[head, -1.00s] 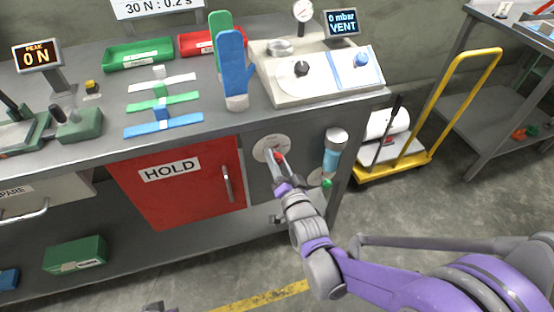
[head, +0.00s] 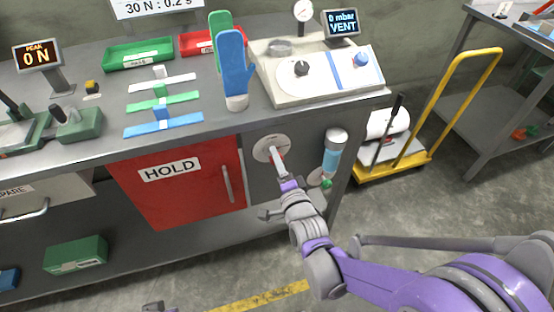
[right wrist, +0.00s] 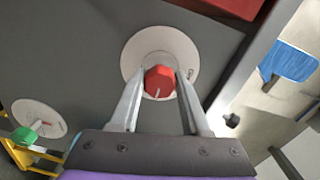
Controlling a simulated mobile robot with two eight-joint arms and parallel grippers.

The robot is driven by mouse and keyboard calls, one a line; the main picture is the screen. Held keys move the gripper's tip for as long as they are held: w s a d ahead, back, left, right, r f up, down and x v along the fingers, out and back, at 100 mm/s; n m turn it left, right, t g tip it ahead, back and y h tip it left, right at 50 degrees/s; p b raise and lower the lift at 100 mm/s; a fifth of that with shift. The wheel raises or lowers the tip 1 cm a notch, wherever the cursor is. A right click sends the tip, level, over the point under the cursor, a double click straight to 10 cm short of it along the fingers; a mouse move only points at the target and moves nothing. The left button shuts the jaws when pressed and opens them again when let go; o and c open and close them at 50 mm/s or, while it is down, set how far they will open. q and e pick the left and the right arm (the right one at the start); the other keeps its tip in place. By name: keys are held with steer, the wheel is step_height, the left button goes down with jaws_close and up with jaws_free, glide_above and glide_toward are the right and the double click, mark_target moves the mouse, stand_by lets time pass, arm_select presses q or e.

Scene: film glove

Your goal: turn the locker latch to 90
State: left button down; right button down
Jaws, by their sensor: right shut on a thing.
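The locker latch is a red knob (right wrist: 160,81) with a white pointer line, on a round white dial (head: 271,148) in the grey panel right of the red locker door (head: 185,190). In the right wrist view the pointer line runs towards the bottom of the picture, and the dial (right wrist: 147,44) shows around the knob. My right gripper (head: 278,162) is shut on the red knob, one finger on each side. In the head view the fingers hide most of the knob. The door, labelled HOLD, looks closed. A small part of my left gripper (head: 156,307) shows at the bottom edge.
A door handle (head: 228,184) stands left of the dial. A blue cylinder (head: 333,153) and a green knob (head: 327,183) are on the right. The bench top (head: 85,125) above carries gloves and instruments. A yellow cart (head: 425,150) stands at the right.

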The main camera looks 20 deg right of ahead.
stand_by(0.3)
steer(key=shift+c, duration=1.9)
jaws_free()
steer(key=s+p, duration=0.1)
steer(key=s, duration=1)
steer(key=shift+d, duration=0.2)
steer(key=shift+w, duration=0.1)
